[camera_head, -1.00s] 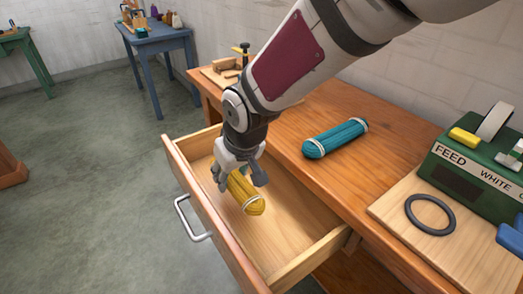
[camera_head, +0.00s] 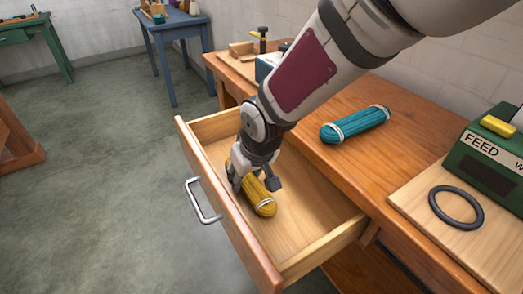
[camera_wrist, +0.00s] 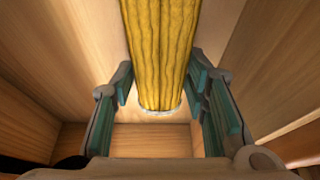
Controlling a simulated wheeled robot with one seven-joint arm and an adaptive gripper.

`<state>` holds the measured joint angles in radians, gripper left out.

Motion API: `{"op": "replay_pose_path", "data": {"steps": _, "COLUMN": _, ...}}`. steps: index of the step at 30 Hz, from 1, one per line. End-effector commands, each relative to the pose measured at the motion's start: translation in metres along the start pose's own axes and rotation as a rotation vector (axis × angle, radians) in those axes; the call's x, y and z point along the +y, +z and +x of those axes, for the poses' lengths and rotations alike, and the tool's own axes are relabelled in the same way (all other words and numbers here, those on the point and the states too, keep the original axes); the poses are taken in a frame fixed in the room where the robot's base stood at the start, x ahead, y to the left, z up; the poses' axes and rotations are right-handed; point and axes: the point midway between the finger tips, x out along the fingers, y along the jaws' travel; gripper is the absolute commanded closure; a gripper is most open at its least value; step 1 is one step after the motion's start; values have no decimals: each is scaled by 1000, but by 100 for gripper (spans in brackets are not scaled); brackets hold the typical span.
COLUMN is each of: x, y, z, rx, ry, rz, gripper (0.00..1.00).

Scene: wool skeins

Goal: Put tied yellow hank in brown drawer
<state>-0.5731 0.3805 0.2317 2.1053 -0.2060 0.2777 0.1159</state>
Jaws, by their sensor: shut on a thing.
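The yellow hank (camera_head: 262,203), with a pale tie near its end, is inside the open brown drawer (camera_head: 228,222). My gripper (camera_head: 252,182) is down in the drawer and shut on the hank. In the wrist view the hank (camera_wrist: 160,60) runs between the two teal-padded fingers (camera_wrist: 162,95), with drawer walls and floor around it. Whether the hank rests fully on the drawer floor I cannot tell. My gripper hides its far part in the head view.
A teal hank (camera_head: 355,124) lies on the wooden bench top (camera_head: 300,140). A green machine marked FEED (camera_head: 490,150) and a dark ring (camera_head: 456,206) are at the right. The drawer's front and right part is empty. A metal handle (camera_head: 203,203) sticks out in front.

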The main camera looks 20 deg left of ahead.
Motion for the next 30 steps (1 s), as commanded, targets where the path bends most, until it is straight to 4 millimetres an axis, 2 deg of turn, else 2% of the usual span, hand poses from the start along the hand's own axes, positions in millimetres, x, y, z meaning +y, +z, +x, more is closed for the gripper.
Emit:
{"op": "replay_pose_path", "data": {"steps": 6, "x": 0, "y": 1, "z": 3, "rx": 0, "ry": 0, "rz": 0, "gripper": 87}}
{"op": "replay_pose_path", "data": {"steps": 7, "x": 0, "y": 1, "z": 3, "rx": 0, "ry": 0, "rz": 0, "gripper": 52}}
{"op": "replay_pose_path", "data": {"steps": 9, "x": 0, "y": 1, "z": 3, "rx": 0, "ry": 0, "rz": 0, "gripper": 39}}
{"op": "replay_pose_path", "data": {"steps": 23, "x": 0, "y": -2, "z": -4, "rx": 0, "ry": 0, "rz": 0, "gripper": 39}}
{"op": "replay_pose_path", "data": {"steps": 26, "x": 0, "y": -5, "z": -13, "rx": 0, "ry": 0, "rz": 0, "gripper": 39}}
{"op": "replay_pose_path", "data": {"steps": 30, "x": 1, "y": -5, "z": -46, "rx": 4, "ry": 2, "rz": 1, "gripper": 39}}
